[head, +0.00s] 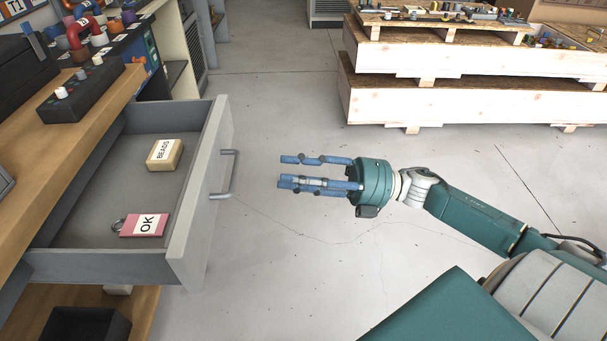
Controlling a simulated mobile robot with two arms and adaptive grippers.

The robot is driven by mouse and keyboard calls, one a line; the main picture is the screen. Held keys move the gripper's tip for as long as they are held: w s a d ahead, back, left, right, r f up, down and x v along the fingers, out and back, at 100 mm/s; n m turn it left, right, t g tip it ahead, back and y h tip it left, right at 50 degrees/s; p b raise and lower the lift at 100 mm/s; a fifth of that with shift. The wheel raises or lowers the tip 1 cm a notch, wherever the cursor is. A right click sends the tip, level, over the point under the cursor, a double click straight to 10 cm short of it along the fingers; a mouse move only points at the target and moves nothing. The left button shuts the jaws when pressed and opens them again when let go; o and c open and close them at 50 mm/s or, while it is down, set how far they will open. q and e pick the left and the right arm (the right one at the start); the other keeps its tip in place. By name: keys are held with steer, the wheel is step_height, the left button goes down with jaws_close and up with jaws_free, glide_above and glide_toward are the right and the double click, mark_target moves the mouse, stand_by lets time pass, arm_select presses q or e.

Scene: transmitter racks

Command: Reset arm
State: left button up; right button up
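My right gripper (282,171) has blue fingers and a teal body. It points left and is in the air over the grey floor, to the right of the drawer handle. Its fingers are spread apart with nothing between them. It does not touch the drawer. My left gripper is not in the head view.
A grey drawer (190,215) stands pulled out at the left, its metal handle (233,176) facing my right gripper. Inside lie a beige "BEADS" box (164,154) and a pink "OK" tag (144,224). Wooden crates (440,103) stand at the back right. The floor (290,80) between is clear.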

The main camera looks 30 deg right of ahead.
steer(key=shift+v, duration=1.05)
